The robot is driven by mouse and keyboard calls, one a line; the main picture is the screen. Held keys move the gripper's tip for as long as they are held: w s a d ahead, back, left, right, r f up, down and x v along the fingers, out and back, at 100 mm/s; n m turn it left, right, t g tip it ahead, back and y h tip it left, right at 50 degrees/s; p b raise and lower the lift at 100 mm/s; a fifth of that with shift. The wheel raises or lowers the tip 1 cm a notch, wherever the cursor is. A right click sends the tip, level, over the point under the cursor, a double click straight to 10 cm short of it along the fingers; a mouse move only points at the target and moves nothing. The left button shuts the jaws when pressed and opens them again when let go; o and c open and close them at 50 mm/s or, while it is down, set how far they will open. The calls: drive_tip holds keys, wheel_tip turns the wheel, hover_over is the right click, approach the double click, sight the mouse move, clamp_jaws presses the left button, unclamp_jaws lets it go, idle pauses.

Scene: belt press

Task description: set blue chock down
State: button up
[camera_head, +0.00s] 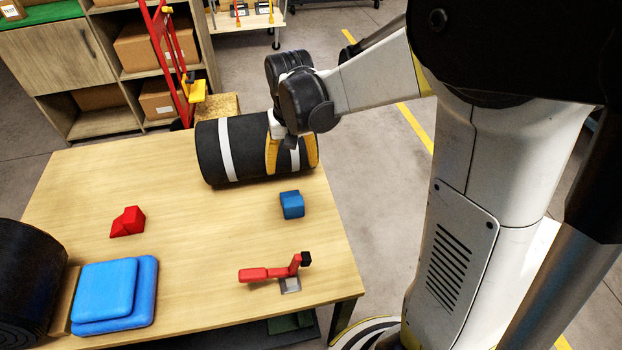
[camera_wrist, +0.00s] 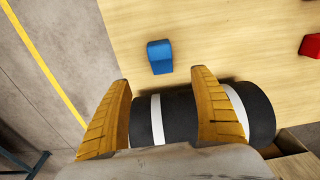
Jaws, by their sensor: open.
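The blue chock (camera_head: 292,204) stands on the wooden table in front of the black roll, near the table's right side. It also shows in the wrist view (camera_wrist: 159,56), apart from my gripper. My gripper (camera_head: 284,150) is at the right end of the roll, its yellow fingers spread and no chock between them. In the wrist view the fingers (camera_wrist: 160,90) show wide apart over the black roll (camera_wrist: 177,116); whether they touch it I cannot tell. The roll (camera_head: 243,148) is black with white bands and lies on its side at the table's back. The red chock (camera_head: 128,222) sits at left.
The wooden table (camera_head: 190,240) has clear room in its middle. A red toggle clamp (camera_head: 272,272) is at the front right edge. Blue pads (camera_head: 112,293) and a black cylinder (camera_head: 28,283) are at front left. A red frame (camera_head: 172,60) and shelves stand behind.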

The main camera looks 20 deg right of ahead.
drive_tip(key=s+r+n+t, duration=0.1)
drive_tip(key=s+r+t, duration=0.2)
drive_tip(key=s, duration=0.5)
drive_tip(key=s+r+n+t, duration=0.1)
drive_tip(key=s+r+t, duration=0.2)
drive_tip(key=s+r, duration=0.3)
drive_tip(key=shift+s+r, duration=0.3)
drive_tip(key=shift+s, duration=0.8)
